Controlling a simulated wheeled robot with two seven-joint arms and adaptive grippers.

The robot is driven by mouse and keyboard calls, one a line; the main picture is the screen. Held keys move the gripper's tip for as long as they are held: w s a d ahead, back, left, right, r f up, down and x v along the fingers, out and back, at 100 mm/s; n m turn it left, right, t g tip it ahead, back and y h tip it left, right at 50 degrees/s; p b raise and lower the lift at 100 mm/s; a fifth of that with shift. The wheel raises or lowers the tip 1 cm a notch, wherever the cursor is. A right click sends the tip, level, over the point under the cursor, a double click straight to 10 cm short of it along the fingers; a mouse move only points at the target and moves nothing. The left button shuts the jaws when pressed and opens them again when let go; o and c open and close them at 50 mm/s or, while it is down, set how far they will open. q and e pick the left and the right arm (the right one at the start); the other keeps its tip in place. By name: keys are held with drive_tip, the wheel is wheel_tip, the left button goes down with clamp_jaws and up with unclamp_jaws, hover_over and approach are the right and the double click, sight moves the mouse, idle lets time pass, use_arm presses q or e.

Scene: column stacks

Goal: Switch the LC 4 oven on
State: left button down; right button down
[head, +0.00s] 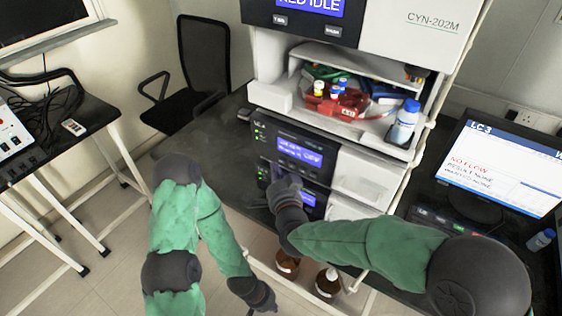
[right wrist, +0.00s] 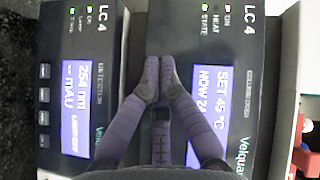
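The LC 4 oven (head: 325,143) is the upper dark-fronted module in the head view. In the right wrist view its panel (right wrist: 240,80) is on the right, turned sideways, its lit display (right wrist: 208,105) reading SET 45 °C. Small lamps (right wrist: 216,8) labelled ON, HEAT and STATE sit at one end; some glow green. My right gripper (right wrist: 160,65) has its fingertips together, empty, over the strip between the oven and the module below; touch is unclear. In the head view the right gripper (head: 280,182) hides part of the fronts. My left gripper (head: 262,303) hangs low; its fingers are unclear.
The LC 4 detector (right wrist: 75,90) lies directly below the oven. Above the oven is an open shelf (head: 360,112) with red and green items and a bottle (head: 403,122). A monitor (head: 505,165) stands at right, brown bottles (head: 327,282) below, a chair (head: 205,55) at left.

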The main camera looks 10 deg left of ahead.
drive_tip(key=shift+w, duration=0.1)
drive_tip(key=shift+w+d+b, duration=0.15)
drive_tip(key=shift+w+b, duration=0.15)
drive_tip(key=shift+w+d, duration=0.1)
drive_tip(key=shift+w, duration=0.25)
idle(0.8)
drive_tip(key=shift+s+a, duration=0.25)
drive_tip(key=shift+s, duration=0.5)
drive_tip(key=s, duration=0.1)
drive_tip(key=s+a, duration=0.1)
drive_tip(key=s, duration=0.2)
drive_tip(key=shift+s+a, duration=0.35)
drive_tip(key=shift+s, duration=0.05)
idle(0.9)
